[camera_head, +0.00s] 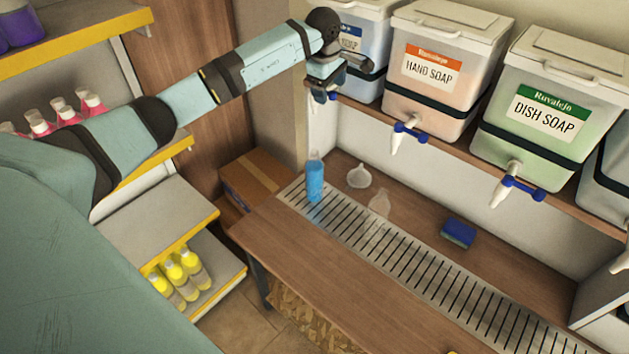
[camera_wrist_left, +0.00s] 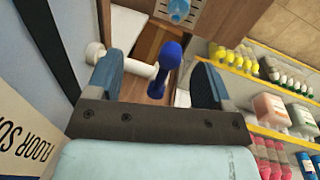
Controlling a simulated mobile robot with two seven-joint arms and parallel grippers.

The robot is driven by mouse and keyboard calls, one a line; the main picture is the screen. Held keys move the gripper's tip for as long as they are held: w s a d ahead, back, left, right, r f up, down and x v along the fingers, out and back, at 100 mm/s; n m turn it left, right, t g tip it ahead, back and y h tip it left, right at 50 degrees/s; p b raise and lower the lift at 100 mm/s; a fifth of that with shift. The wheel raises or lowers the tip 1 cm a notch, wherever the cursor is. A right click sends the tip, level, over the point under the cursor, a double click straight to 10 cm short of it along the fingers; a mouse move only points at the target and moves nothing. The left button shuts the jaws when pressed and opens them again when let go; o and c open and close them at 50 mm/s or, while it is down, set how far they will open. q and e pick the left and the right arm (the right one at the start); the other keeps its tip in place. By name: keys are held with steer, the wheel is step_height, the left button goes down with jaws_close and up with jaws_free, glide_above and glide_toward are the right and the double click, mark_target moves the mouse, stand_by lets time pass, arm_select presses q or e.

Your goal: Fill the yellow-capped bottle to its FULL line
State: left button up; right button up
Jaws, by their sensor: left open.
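A clear bottle of blue liquid (camera_head: 315,178) stands upright on the slotted drain grate; its top also shows in the left wrist view (camera_wrist_left: 178,10). I see no yellow cap on it. A small yellow thing (camera_head: 453,352), cut off by the bottom edge, may be a cap. My left gripper (camera_head: 322,90) is open at the front of the leftmost drum (camera_head: 362,45), which has a blue label. In the left wrist view a blue tap handle (camera_wrist_left: 165,70) and white spout (camera_wrist_left: 135,66) lie between its fingers, with gaps visible. My right gripper is out of view.
A HAND SOAP drum (camera_head: 432,68) and a DISH SOAP drum (camera_head: 545,115) stand to the right. A clear empty bottle (camera_head: 379,206), a clear funnel-like piece (camera_head: 359,175) and a blue sponge (camera_head: 458,233) are on the counter. Yellow bottles (camera_head: 180,272) fill a lower left shelf.

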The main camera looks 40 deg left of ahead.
arm_select(q)
steer(key=shift+s+r+p, duration=0.15)
steer(key=shift+r+p, duration=0.4)
steer(key=shift+r, duration=0.55)
steer(key=shift+s+r+p, duration=0.15)
steer(key=shift+r+p, duration=0.35)
steer(key=shift+r, duration=0.6)
step_height(320, 180, up, 14)
steer(key=s+b, duration=0.2)
steer(key=b, duration=0.1)
steer(key=shift+s+f, duration=0.2)
steer(key=shift+s, duration=0.2)
